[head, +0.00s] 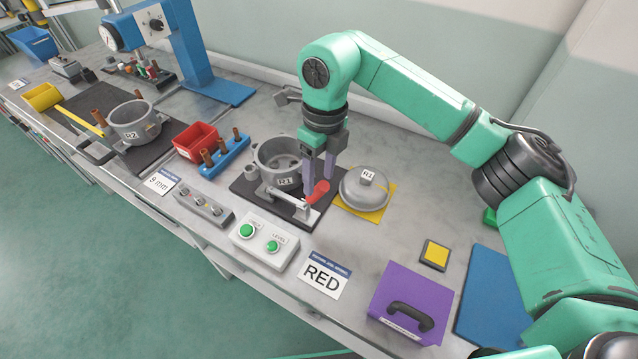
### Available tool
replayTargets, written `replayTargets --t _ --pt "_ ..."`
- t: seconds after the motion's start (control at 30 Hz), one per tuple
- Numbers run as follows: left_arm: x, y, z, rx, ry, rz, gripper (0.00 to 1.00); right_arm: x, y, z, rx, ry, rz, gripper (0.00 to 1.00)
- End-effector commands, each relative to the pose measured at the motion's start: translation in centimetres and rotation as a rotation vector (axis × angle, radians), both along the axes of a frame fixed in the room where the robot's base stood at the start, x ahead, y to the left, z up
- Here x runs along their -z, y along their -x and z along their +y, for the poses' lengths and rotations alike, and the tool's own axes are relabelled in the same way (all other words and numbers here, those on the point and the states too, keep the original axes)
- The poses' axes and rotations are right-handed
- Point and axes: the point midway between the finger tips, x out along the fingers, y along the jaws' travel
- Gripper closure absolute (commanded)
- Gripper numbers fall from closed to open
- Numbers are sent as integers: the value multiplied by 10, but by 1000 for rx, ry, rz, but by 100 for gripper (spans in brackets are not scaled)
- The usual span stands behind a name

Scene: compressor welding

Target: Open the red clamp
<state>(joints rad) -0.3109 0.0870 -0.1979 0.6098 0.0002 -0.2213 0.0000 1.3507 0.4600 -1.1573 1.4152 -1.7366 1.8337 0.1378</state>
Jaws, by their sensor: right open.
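The red clamp (318,192) is a toggle clamp with a red handle. It is mounted at the front of the grey pot marked R1 (264,156), on a black mat. Its metal arm runs left from the red handle along the pot's front. My right gripper (320,178) points down just above and behind the red handle, its two fingers apart. I cannot tell whether a finger touches the handle. The fingers hide part of the pot's right side. My left gripper is not in view.
A round grey lid (364,190) lies on a yellow mat right of the clamp. A button box (264,243), a RED sign (325,275) and a purple box (411,301) stand in front. A red bin (195,140) and a blue rack (224,155) are to the left.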

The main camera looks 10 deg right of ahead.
Motion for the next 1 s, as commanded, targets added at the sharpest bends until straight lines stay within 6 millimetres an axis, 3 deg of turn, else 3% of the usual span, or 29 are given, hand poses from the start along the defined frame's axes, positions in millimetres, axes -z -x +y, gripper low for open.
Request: replayTargets --t 0.2,0.5,0.53,0.67,0.7,1.0 --pt "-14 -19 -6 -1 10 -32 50 39 3 2 0 0 1 39" --pt "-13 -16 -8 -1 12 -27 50 48 3 3 0 -1 -1 39" --pt "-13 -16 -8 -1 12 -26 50 48 3 3 0 -1 -1 43" --pt "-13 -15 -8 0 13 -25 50 47 3 3 0 -1 -1 93" --pt "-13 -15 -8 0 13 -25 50 47 3 3 0 -1 -1 100" --pt "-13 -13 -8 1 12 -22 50 47 2 3 0 0 -1 100"
